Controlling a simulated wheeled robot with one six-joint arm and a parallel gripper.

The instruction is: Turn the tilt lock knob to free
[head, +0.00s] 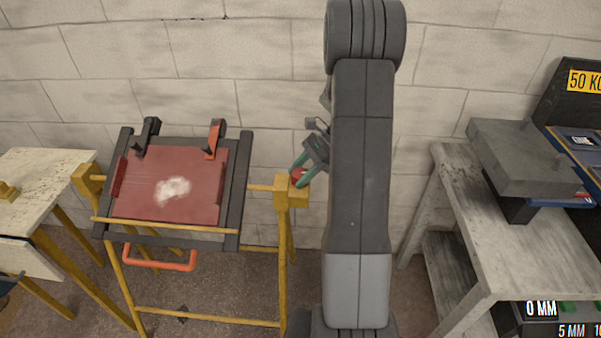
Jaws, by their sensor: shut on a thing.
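The tilt lock knob (298,175) is a small red knob on the yellow block at the right end of the frame stand. My gripper (301,170) has teal fingers that come down from the upper right and are shut on the knob. The fingers cover part of the knob, so its turn position cannot be read. The tilting frame (240,190) is dark with a red panel (140,196) that has a white patch. It sits tilted on the yellow stand (284,240), left of my gripper.
A black clamp (148,134) and an orange clamp (214,138) sit on the frame's top edge. An orange handle (160,265) hangs below. A worn table (40,175) stands left. A grey bench (480,232) with a scale (525,155) stands right. A block wall is behind.

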